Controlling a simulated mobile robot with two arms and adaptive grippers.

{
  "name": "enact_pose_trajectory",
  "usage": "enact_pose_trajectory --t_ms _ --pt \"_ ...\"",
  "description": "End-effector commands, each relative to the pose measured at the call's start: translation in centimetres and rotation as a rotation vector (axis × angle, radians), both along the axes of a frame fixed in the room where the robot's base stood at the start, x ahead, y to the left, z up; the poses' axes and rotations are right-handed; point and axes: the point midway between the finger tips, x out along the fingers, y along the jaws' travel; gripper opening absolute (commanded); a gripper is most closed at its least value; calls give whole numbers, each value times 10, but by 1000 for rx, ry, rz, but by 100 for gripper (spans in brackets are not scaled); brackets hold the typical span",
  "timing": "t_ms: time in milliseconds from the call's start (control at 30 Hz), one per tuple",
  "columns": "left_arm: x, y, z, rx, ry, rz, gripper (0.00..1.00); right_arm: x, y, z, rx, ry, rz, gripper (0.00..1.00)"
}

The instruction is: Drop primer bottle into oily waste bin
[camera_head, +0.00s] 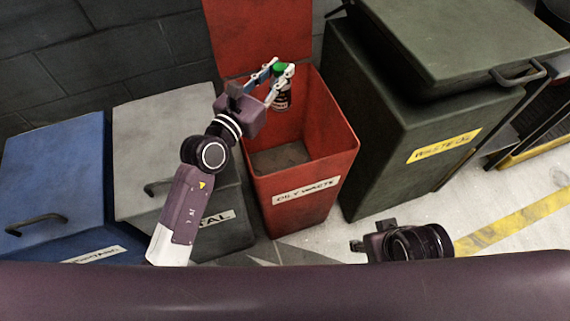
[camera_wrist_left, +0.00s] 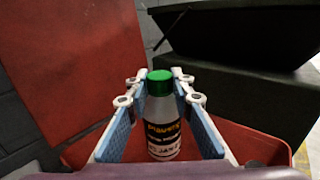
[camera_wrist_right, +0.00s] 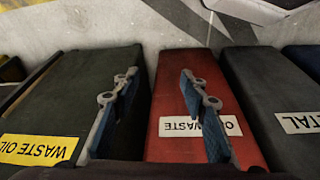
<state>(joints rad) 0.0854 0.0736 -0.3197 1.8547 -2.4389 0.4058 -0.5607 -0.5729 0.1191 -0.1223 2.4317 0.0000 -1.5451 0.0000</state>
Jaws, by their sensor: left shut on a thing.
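The primer bottle (camera_head: 282,98), grey-white with a dark label and a green cap, is upright over the open oily waste bin (camera_head: 337,157). My left gripper (camera_head: 277,82) is shut on the bottle and holds it above the bin's mouth, towards its back. The bottle also shows between the fingers in the left wrist view (camera_wrist_left: 162,130), cap up. The bin is red, its lid (camera_head: 258,35) raised at the back. My right gripper (camera_wrist_right: 157,85) is open and empty in its wrist view, pointing towards the bin fronts. In the head view its fingers are hard to make out.
A grey lidded bin (camera_head: 165,140) and a blue lidded bin (camera_head: 55,170) stand left of the red one. A tall dark green waste oil bin (camera_head: 380,130) stands to its right. A brick wall (camera_head: 120,55) is behind. Floor with a yellow stripe (camera_head: 510,222) is clear at the front right.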

Motion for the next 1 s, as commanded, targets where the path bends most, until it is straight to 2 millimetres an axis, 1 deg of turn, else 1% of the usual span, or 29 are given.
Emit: enact_pose_trajectory --t_ms 33,100,500,533,700,1000 --pt "0 0 -9 0 -2 0 0 -1 0 -6 0 -3 0 40" --pt "0 0 -11 0 -2 0 0 -2 -1 -5 0 -5 0 40" --pt "0 0 -12 0 -2 0 0 -4 -1 -1 0 -5 -1 40" --pt "0 0 -12 0 -2 0 23 -4 -1 -1 0 -5 -1 40" --pt "0 0 -12 0 -1 0 42 -4 -1 -1 0 -5 -1 40" --pt "-1 1 -15 2 3 -1 42 -3 -1 -1 1 -7 -1 40"
